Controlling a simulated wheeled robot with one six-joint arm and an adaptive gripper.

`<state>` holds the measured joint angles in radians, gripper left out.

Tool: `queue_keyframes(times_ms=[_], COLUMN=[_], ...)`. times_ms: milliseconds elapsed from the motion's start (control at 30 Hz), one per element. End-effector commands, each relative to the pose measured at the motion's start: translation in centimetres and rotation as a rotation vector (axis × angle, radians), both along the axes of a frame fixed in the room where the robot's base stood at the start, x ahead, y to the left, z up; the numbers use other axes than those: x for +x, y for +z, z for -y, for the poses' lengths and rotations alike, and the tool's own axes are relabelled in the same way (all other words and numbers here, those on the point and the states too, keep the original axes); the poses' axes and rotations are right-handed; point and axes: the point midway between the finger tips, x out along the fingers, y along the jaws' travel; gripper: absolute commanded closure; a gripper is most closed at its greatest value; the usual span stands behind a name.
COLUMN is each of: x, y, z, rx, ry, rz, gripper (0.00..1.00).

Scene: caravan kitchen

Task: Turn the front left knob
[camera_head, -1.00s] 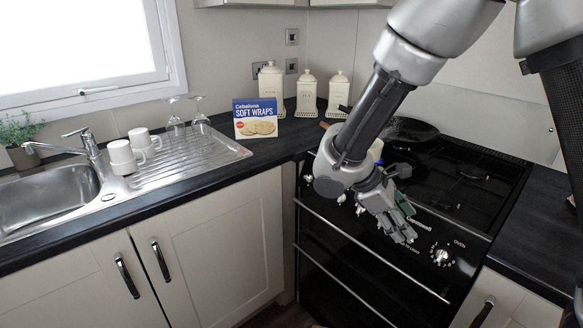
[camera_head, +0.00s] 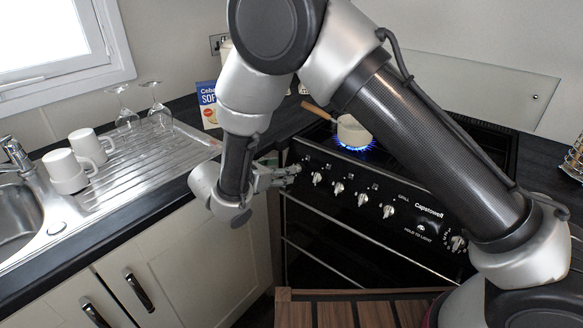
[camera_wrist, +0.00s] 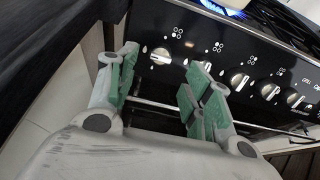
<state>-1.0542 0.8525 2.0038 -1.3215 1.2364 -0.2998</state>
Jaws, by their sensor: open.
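The black stove front (camera_head: 330,215) carries a row of several silver knobs. My gripper (camera_head: 284,175) is at the left end of this row, in front of the panel. In the wrist view, my gripper (camera_wrist: 160,62) is open and empty, with green-padded fingers. The leftmost knob (camera_wrist: 160,56) shows between the fingertips, beyond them; whether they touch it cannot be told. Another knob (camera_wrist: 206,66) is close by the right finger, and a further knob (camera_wrist: 240,82) is right of it. In the head view, the nearest clear knob (camera_head: 317,178) is right of my gripper.
A pot (camera_head: 353,131) with a wooden handle stands over a lit blue flame (camera_head: 352,146). The counter edge and white cabinets (camera_head: 180,265) lie left of the stove. White mugs (camera_head: 67,170) and upturned glasses (camera_head: 159,115) stand on the drainer. A slatted wooden surface (camera_head: 365,312) is below.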

Motion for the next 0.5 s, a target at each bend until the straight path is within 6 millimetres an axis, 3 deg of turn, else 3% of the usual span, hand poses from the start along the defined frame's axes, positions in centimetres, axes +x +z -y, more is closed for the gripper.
queue_keyframes(times_ms=[300, 500], x=[3.7, 5.1], y=[-2.0, -2.8], z=[3.1, 4.1], rx=[-0.001, 0.001], ry=[-0.006, -0.004], rz=[-0.002, -0.003], gripper=[0.49, 0.49])
